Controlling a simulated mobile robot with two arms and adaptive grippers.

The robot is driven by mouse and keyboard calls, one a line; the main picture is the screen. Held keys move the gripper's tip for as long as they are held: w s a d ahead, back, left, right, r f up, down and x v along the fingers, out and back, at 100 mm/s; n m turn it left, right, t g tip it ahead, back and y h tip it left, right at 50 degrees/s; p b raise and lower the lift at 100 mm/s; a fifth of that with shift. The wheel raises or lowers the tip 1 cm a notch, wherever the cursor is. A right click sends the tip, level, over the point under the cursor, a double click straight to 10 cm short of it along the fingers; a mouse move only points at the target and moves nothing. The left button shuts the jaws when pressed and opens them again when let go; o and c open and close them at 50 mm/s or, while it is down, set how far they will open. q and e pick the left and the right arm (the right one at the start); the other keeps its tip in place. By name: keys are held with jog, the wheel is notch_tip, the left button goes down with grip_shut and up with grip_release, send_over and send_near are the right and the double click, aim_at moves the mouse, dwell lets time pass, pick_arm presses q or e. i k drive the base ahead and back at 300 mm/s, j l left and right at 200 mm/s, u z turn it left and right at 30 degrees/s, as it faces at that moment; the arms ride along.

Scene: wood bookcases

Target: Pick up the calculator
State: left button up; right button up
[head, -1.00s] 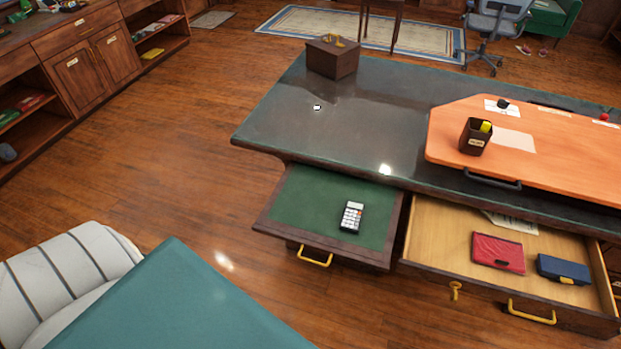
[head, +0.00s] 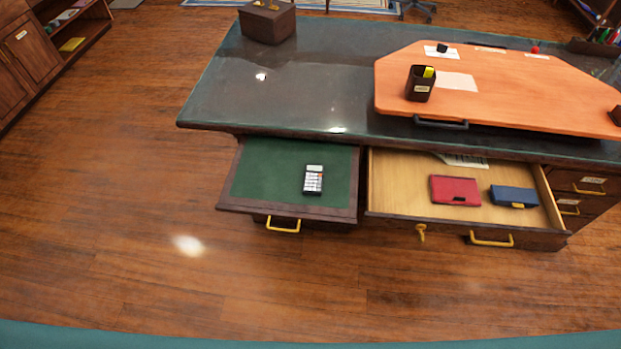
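The calculator (head: 313,180) is small, with a dark body, pale keys and a light display. It lies flat on the green surface of a pulled-out writing slide (head: 265,172) at the desk's left front, right of that surface's middle. Nothing covers it. Neither of my grippers shows in the head view.
The dark-topped desk (head: 300,85) stands ahead. An open drawer (head: 410,185) beside the slide holds a red case (head: 455,190) and a blue case (head: 514,196). An orange board (head: 500,100) with a pencil cup (head: 420,84) sits on top. The wooden floor (head: 120,220) in front is clear.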

aim_at(312, 185)
jog(key=i+j+z, duration=0.3)
jog(key=j+z, duration=0.15)
jog(key=i+j+z, duration=0.15)
jog(key=j+z, duration=0.3)
jog(key=j, duration=0.25)
jog(key=i+j+z, duration=0.1)
jog(key=j+z, duration=0.35)
jog(key=j, duration=0.25)
jog(key=j+z, duration=0.45)
jog(key=j, duration=0.2)
